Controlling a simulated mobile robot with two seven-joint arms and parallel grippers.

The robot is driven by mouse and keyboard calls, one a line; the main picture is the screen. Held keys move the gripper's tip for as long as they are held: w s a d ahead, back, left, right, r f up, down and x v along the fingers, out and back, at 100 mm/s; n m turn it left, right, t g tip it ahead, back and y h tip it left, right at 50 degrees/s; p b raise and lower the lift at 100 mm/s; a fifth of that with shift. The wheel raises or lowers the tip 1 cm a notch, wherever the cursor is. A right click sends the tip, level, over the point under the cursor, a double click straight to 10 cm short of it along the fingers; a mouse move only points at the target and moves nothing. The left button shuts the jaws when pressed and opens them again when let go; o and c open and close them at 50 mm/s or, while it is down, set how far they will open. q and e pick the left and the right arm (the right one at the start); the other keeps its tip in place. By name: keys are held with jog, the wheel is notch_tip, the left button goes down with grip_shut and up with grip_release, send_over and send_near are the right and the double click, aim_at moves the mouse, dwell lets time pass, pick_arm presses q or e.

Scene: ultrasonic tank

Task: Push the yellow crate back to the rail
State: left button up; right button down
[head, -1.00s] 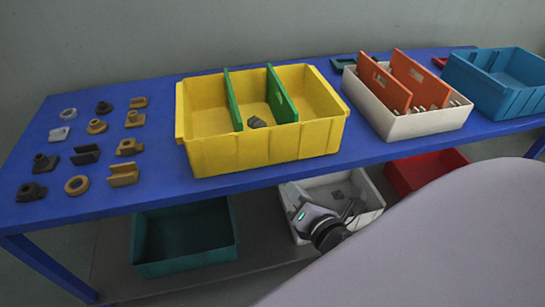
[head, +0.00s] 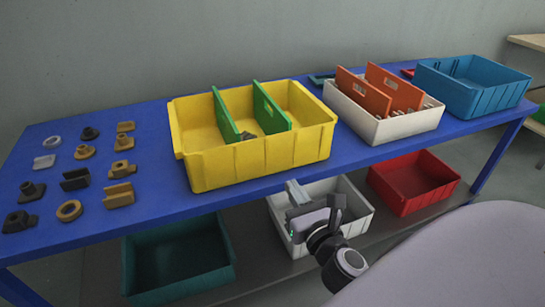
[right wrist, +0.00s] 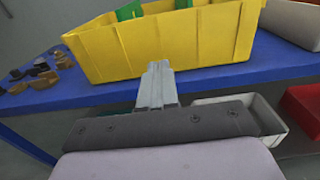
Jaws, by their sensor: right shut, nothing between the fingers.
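The yellow crate (head: 262,158) stands upright on the blue table (head: 110,218), near its front edge. Two green dividers (head: 226,116) split it, and a dark part lies inside, partly hidden by a divider. My right gripper (head: 293,188) is shut and empty, in front of the table's front edge and below the crate's front wall. In the right wrist view the shut fingers (right wrist: 157,75) point toward the crate's front wall (right wrist: 165,48); I cannot tell whether they touch it, but the head view shows a gap. No rail is clearly visible. My left gripper is out of view.
A white crate (head: 385,129) with orange dividers and a blue crate (head: 475,98) stand to the right. Several small parts (head: 85,152) lie to the left. Green (head: 180,286), white (head: 358,218) and red (head: 412,207) bins sit below. Bare table lies behind the yellow crate.

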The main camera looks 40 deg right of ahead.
send_near(268, 148)
jog(key=x, duration=0.5)
jog(key=shift+w, duration=0.2)
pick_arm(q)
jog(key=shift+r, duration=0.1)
pick_arm(e)
jog(key=shift+x, duration=0.75)
